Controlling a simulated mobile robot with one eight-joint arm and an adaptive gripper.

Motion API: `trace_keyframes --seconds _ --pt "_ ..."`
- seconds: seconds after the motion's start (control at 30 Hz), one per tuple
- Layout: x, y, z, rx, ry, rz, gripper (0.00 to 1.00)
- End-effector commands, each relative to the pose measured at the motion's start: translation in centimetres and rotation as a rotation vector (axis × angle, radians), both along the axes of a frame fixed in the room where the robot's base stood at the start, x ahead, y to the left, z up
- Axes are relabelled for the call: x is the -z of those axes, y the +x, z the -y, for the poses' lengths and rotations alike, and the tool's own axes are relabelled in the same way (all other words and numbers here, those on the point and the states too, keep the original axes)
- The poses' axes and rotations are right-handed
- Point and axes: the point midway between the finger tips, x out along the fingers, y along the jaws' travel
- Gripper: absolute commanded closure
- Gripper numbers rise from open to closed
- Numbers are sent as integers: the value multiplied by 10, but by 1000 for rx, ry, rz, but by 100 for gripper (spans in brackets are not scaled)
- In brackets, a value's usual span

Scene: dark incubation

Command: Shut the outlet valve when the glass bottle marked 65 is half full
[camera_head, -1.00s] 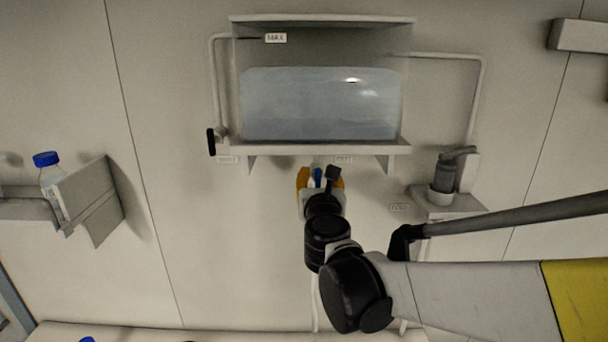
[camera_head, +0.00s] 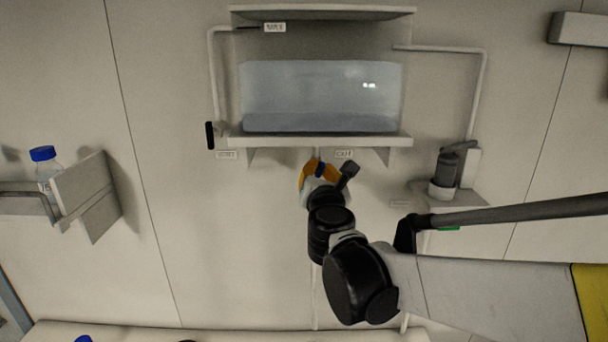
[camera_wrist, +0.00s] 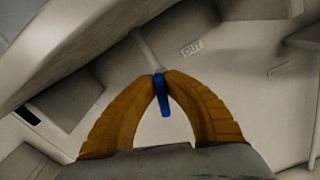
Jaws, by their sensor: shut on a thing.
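My gripper (camera_head: 320,170) has its orange fingers closed on the blue outlet valve handle (camera_wrist: 162,97) under the tank, by the label OUT (camera_wrist: 192,48). In the wrist view the fingertips meet around the handle, which hangs down below them. The clear tank (camera_head: 322,95) on the wall shelf holds bluish liquid. Another blue cap (camera_head: 84,339) barely shows at the bottom edge. The filling level of any bottle below the outlet cannot be seen.
A black-handled valve (camera_head: 210,135) sits left of the tank. A grey pump-like device (camera_head: 446,170) stands on a small shelf at right. A thin tube (camera_head: 316,290) runs down the wall below my gripper. The wall between the left shelf and my arm is clear.

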Motion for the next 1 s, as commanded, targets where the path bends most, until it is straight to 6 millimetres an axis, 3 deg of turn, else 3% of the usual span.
trace_keyframes --seconds 1.0 --pt "12 0 11 1 945 75 100"
